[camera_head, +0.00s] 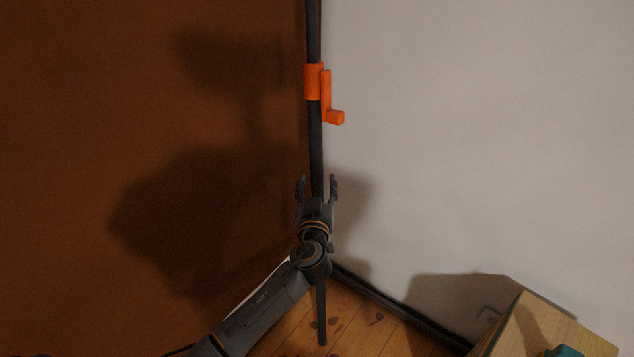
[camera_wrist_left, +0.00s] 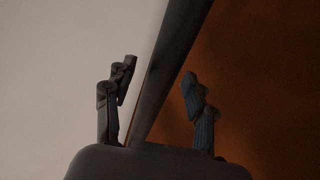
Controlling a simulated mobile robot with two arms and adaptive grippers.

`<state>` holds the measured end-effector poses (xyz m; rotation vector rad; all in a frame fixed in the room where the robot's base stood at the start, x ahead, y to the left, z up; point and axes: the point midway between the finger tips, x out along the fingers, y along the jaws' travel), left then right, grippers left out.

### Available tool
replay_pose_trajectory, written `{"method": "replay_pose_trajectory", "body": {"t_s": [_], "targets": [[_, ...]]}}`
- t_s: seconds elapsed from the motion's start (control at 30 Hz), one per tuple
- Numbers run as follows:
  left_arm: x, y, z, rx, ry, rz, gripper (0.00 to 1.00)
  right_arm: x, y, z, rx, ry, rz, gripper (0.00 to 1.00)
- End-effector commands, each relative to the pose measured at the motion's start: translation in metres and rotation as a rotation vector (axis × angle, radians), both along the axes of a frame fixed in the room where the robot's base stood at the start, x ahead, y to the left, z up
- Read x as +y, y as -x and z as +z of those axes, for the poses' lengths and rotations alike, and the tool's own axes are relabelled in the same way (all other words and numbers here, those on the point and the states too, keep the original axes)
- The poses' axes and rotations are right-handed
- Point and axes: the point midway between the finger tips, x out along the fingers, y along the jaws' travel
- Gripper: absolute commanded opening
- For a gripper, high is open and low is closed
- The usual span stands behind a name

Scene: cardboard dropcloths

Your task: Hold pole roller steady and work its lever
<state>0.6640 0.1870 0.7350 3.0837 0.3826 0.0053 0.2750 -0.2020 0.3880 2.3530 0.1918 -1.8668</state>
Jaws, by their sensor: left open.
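The pole roller's dark pole (camera_head: 316,150) stands near upright in the corner, its lower end over the wood floor. An orange collar with an orange lever (camera_head: 327,95) is fixed high on the pole, the lever hanging down on the right side. My left gripper (camera_head: 318,185) is open, its two fingers pointing up on either side of the pole in the head view, below the lever. In the left wrist view the pole (camera_wrist_left: 172,75) also runs between the open fingers (camera_wrist_left: 158,100), with gaps to both. Contact with the pole cannot be told. My right gripper is not in view.
A brown wall (camera_head: 90,120) is on the left and a pale wall (camera_head: 480,130) on the right. A wooden box or cabinet (camera_head: 545,330) stands at the bottom right with a teal thing (camera_head: 565,351) at its edge. A dark skirting (camera_head: 390,305) runs along the pale wall.

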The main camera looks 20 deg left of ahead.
Motion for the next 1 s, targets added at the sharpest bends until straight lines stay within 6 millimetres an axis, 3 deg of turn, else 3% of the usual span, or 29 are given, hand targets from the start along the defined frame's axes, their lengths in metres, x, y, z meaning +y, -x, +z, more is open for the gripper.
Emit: {"method": "replay_pose_trajectory", "body": {"t_s": [0.37, 0.47, 0.67, 1.0], "targets": [[0.0020, -0.0074, -0.0001, 0.000, -0.001, 0.000, 0.55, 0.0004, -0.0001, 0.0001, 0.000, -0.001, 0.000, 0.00], [0.0020, -0.0073, -0.0001, 0.000, -0.001, 0.000, 0.41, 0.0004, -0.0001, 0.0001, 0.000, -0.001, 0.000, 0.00], [0.0020, -0.0072, 0.0000, 0.000, -0.001, 0.000, 0.00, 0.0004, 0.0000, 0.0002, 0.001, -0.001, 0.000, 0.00], [0.0021, -0.0072, -0.0001, 0.000, -0.001, 0.000, 0.00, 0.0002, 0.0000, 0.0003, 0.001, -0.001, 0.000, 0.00]]}}
